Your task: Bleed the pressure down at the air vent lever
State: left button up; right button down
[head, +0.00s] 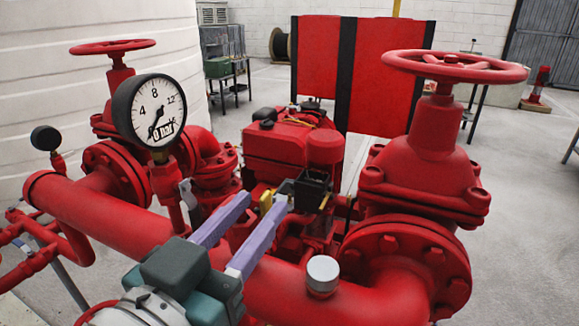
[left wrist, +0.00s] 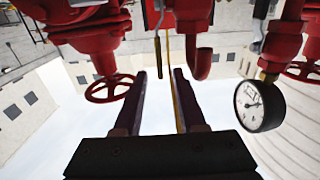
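My left gripper (head: 265,204) is open over the red pump pipe, its two purple fingers apart. In the left wrist view the open fingers (left wrist: 157,72) flank a thin grey lever (left wrist: 157,52), probably the air vent lever; I see no contact. A red elbow pipe (left wrist: 200,62) is beside it. In the head view a small yellow piece (head: 266,201) shows between the fingertips; I cannot tell whether it belongs to the lever. My right gripper is not in view.
A large red valve with a handwheel (head: 455,66) stands close on the right. Another handwheel (head: 112,46) is behind the gauge. The red engine (head: 290,150) lies beyond the fingers. A silver cap (head: 322,274) stands on the pipe to the gripper's right.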

aim_at(262, 205)
pick_arm(q)
jog(key=shift+x, duration=1.7)
grip_shut()
